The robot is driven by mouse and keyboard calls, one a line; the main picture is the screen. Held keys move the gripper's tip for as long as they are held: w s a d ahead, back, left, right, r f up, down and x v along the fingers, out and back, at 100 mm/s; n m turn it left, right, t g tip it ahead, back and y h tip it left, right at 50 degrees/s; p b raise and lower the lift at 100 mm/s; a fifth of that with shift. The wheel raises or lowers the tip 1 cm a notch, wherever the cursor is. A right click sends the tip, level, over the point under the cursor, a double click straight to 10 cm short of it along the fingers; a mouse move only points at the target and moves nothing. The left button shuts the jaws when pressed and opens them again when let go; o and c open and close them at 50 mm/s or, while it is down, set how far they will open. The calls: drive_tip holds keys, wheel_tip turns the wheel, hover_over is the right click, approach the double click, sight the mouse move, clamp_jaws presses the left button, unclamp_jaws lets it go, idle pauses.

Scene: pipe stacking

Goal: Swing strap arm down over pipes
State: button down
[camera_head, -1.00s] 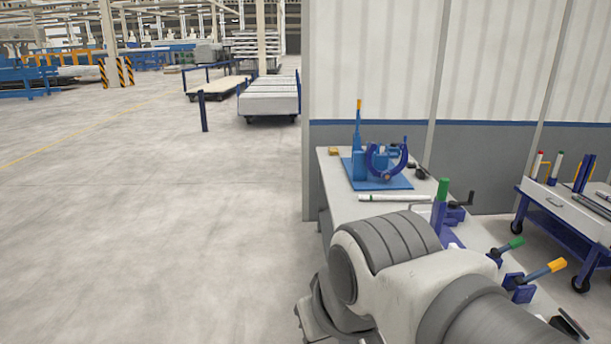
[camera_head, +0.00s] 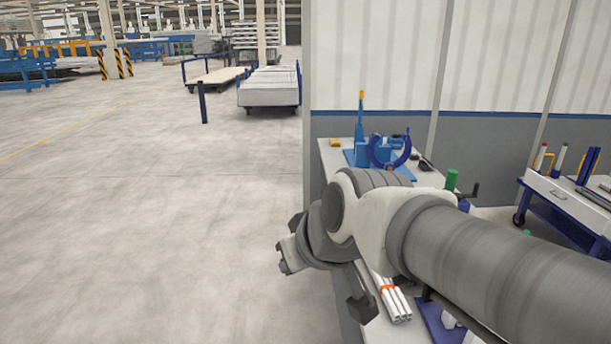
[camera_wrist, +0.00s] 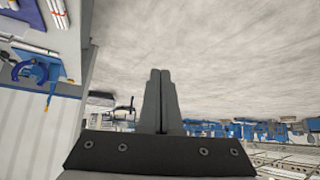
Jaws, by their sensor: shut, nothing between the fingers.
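My gripper (camera_wrist: 160,75) is shut and empty in the wrist view, its two fingers pressed together over bare floor. A bundle of white pipes (camera_head: 398,304) with an orange-red band lies on the bench, partly hidden by my arm in the head view. It also shows at the top left of the wrist view (camera_wrist: 60,14), well apart from my fingers. A blue fixture (camera_head: 384,152) with a curved blue clamp and an upright orange-tipped lever (camera_head: 361,112) stands at the bench's far end. I cannot tell which part is the strap arm.
The bench (camera_head: 330,165) runs beside the wall, largely hidden by my arm. A green-topped post (camera_head: 452,179) stands on its right side. A blue-framed cart (camera_head: 567,207) with tools stands at the right. The floor (camera_head: 150,230) to the left is open.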

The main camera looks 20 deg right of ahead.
drive_tip(key=w+d+r+n+t+h+b, duration=0.15)
drive_tip(key=w+d+t, duration=0.3)
drive_tip(key=w, duration=1.05)
drive_tip(key=w+d+h+b, duration=0.2)
drive_tip(key=w+d+h, duration=0.45)
drive_tip(key=d, duration=0.55)
drive_tip(key=s+d+f+g+h+b, duration=0.1)
drive_tip(key=d+f+g+h, duration=0.2)
drive_tip(key=d+h, duration=0.2)
drive_tip(key=s+d+f+g+h+b, duration=0.1)
drive_tip(key=d+f+g+h, duration=0.2)
drive_tip(key=d, duration=0.7)
drive_tip(key=g+h, duration=0.1)
drive_tip(key=h, duration=0.1)
drive_tip(key=shift+s+d+h, duration=0.3)
drive_tip(key=shift+s+h, duration=0.05)
drive_tip(key=shift+h, duration=0.05)
drive_tip(key=d+b, duration=0.1)
drive_tip(key=d, duration=1.2)
drive_tip(key=shift+w, duration=0.4)
